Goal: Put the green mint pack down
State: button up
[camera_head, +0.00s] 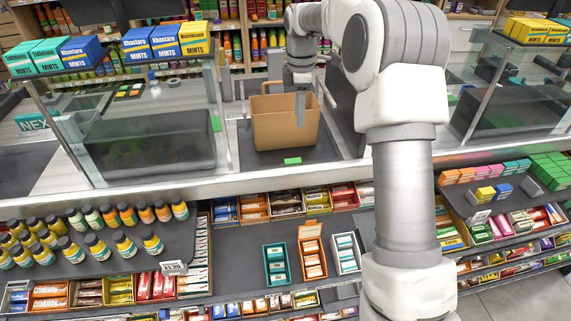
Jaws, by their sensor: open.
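A small flat green pack (292,161) lies on the dark counter surface, just in front of a brown basket (285,132); I cannot read any label on it. My gripper (301,100) is open at the basket, with one grey finger hanging down against the basket's front and upper part. The other finger is mostly hidden. My gripper is above and behind the green pack, apart from it. I see nothing held between the fingers. Teal-green mint boxes (34,58) stand on the glass top at the upper left.
Glass screens (150,120) stand left and right of the basket's bay. Blue, white and yellow mint boxes (165,42) sit on the left glass top. Below the counter edge (215,186) are candy shelves with small bottles (105,215) and open boxes (312,255). Counter around the basket is narrow.

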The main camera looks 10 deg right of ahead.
notch_tip(320, 180, down, 2)
jog(key=w, duration=0.1)
jog(key=n, duration=0.1)
send_near(293, 160)
jog(key=f, duration=0.6)
jog(key=shift+s+d+b, duration=0.15)
jog(key=shift+d+b, duration=0.25)
jog(key=f, duration=0.5)
jog(key=shift+w+a+f, duration=0.1)
jog(key=shift+w+a, duration=0.1)
jog(key=shift+a, duration=0.15)
grip_shut()
